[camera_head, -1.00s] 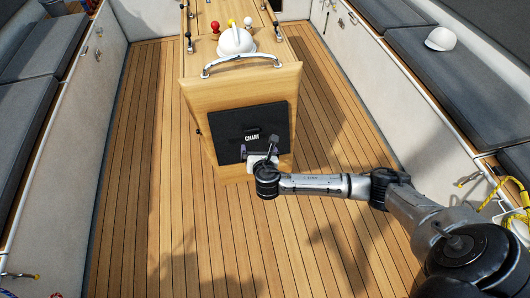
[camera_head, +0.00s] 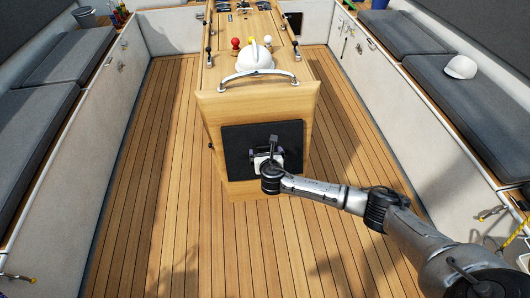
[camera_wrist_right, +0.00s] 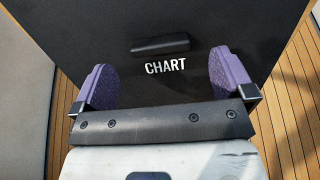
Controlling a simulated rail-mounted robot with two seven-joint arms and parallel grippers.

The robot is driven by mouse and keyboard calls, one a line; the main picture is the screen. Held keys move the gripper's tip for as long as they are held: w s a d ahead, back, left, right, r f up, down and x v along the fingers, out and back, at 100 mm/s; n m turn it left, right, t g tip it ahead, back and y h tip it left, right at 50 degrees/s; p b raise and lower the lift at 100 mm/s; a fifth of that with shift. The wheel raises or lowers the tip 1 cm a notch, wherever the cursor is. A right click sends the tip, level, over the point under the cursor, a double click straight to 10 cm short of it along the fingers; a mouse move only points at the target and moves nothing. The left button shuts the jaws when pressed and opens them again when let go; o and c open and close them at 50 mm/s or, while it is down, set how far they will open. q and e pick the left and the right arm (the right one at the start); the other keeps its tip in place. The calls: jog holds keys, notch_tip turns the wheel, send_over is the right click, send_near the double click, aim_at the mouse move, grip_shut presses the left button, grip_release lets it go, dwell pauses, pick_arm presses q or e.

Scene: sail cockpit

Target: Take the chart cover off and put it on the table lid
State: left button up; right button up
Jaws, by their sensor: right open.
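The chart cover (camera_head: 237,142) is a black square panel on the near end of the wooden table. In the right wrist view the cover (camera_wrist_right: 95,35) shows the white word CHART and a small black bar handle (camera_wrist_right: 160,46). My right gripper (camera_head: 267,152) is in front of the cover and hides its middle. In the wrist view its purple-padded fingers (camera_wrist_right: 163,72) are apart, left and right of the handle and label, with nothing between them. I cannot tell whether they touch the cover. The table lid (camera_head: 218,76) is the wooden top. My left gripper is out of view.
On the tabletop are a curved metal handrail (camera_head: 259,76), a white cap (camera_head: 257,60) and a red knob (camera_head: 235,43). Grey-cushioned benches (camera_head: 47,96) line both sides; another white cap (camera_head: 460,67) lies on the right bench. The plank floor (camera_head: 165,180) is clear.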

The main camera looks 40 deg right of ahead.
aim_at(265, 149)
jog(key=x, duration=0.2)
jog(key=shift+w+d+f+b, duration=0.1)
jog(key=shift+w+d+b, duration=0.1)
jog(key=shift+b, duration=0.2)
jog(key=shift+w+d+f, duration=0.1)
jog(key=shift+w, duration=0.15)
jog(key=shift+c, duration=0.2)
jog(key=c, duration=1.1)
jog(key=shift+s+a+r+p, duration=0.4)
jog(key=shift+s+r+p, duration=0.2)
jog(key=shift+p, duration=0.6)
jog(key=shift+p+v, duration=1.05)
jog(key=shift+p, duration=0.35)
jog(key=p+v, duration=0.2)
jog(key=shift+r+p, duration=0.2)
jog(key=shift+p, duration=0.15)
